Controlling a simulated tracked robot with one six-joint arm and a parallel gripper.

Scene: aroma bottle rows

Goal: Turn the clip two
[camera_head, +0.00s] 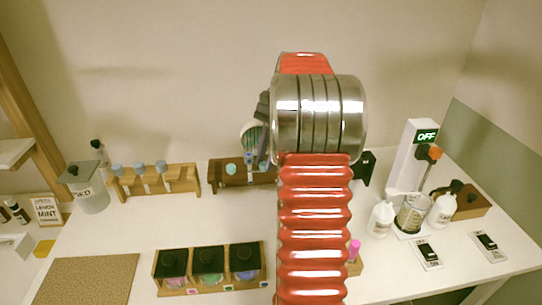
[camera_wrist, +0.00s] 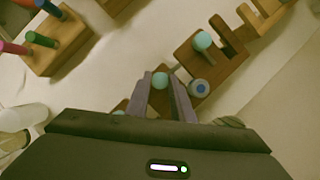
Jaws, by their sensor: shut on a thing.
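My gripper (camera_head: 262,150) reaches down to the dark wooden rack (camera_head: 217,180) behind the arm. In the wrist view, the two grey fingers of my gripper (camera_wrist: 162,82) close around a piece with a round teal top (camera_wrist: 160,79). That piece appears to be at the rack (camera_wrist: 225,63), and its lower part is hidden. Another teal-topped piece (camera_wrist: 202,40) and a grey-blue round top (camera_wrist: 198,88) are beside it. No part is clearly recognisable as clip two. An orange-and-black clamp-like part (camera_head: 430,153) is on the post with an OFF display (camera_head: 426,136).
A lighter rack (camera_head: 183,180) with several grey-topped pieces stands to the left. A box of dark-lidded jars (camera_head: 208,269) stands in front. A glass beaker (camera_head: 412,212), white bottles (camera_head: 381,217) and switches (camera_head: 427,253) are at right. The white table between the racks and jars is clear.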

